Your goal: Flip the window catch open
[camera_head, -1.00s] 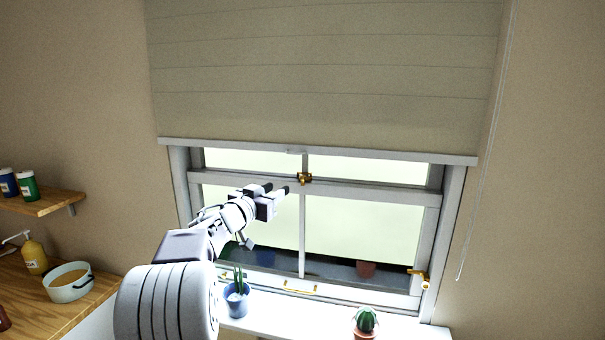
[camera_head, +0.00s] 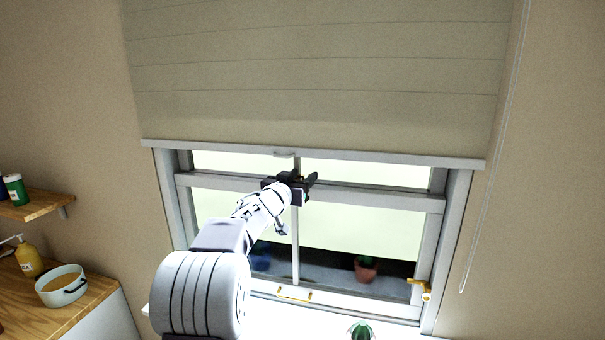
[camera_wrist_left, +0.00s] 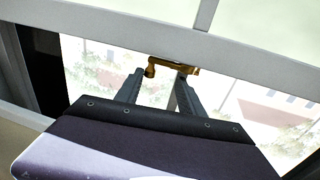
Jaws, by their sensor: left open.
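The brass window catch (camera_wrist_left: 174,67) sits on the pale meeting rail of the window (camera_head: 385,197). In the wrist view its small knob end lies between my fingertips, and its bar runs right, past the tip of the right finger. My left gripper (camera_head: 306,179) is open at the catch, and its fingers also show in the wrist view (camera_wrist_left: 160,77). I cannot tell whether a finger touches the catch. In the head view the gripper hides most of the catch. My right gripper is not in view.
A roller blind (camera_head: 315,75) hangs just above the rail, with a small pull (camera_head: 285,154). A brass handle (camera_head: 422,287) is on the lower right of the frame. A cactus (camera_head: 360,331) stands by the sill. A pot (camera_head: 62,285) and bottle (camera_head: 29,259) sit on the left counter.

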